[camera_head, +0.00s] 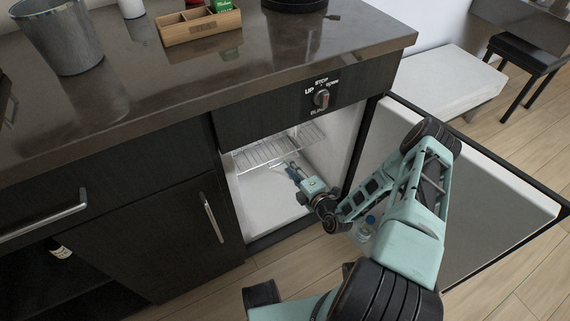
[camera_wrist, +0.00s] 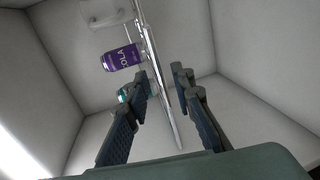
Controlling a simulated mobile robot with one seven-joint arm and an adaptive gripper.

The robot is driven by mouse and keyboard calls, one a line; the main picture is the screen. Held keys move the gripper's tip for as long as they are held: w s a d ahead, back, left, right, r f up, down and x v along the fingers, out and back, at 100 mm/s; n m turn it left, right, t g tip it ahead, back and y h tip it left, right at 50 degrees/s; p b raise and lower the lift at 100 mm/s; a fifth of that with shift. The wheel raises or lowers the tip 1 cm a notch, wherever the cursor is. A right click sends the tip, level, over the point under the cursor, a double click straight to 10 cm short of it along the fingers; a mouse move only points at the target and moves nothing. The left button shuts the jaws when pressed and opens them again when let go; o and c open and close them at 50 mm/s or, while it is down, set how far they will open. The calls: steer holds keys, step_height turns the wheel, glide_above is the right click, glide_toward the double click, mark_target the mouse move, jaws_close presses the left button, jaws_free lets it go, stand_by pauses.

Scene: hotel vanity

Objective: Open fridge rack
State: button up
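The fridge rack (camera_head: 262,154) is a silver wire shelf inside the open fridge (camera_head: 262,200), in the upper part of the compartment. In the wrist view the rack (camera_wrist: 158,62) shows nearly edge-on as thin metal bars. My gripper (camera_head: 291,168) reaches into the fridge at the rack's front right part. In the wrist view my gripper (camera_wrist: 161,75) is open, with one finger on each side of the rack's bars. Whether either finger touches the bars I cannot tell.
A purple cola can (camera_wrist: 122,58) and a partly hidden teal item (camera_wrist: 124,95) are by the rack. The fridge door (camera_head: 470,190) stands open at right, beside my arm. A bottle (camera_head: 367,228) is near the door. The countertop (camera_head: 230,75) overhangs the fridge.

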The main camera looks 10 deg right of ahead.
steer(key=shift+b+x, duration=0.5)
steer(key=shift+x, duration=1.75)
steer(key=shift+c, duration=0.4)
steer(key=c, duration=0.5)
jaws_close()
steer(key=shift+s+f, duration=0.1)
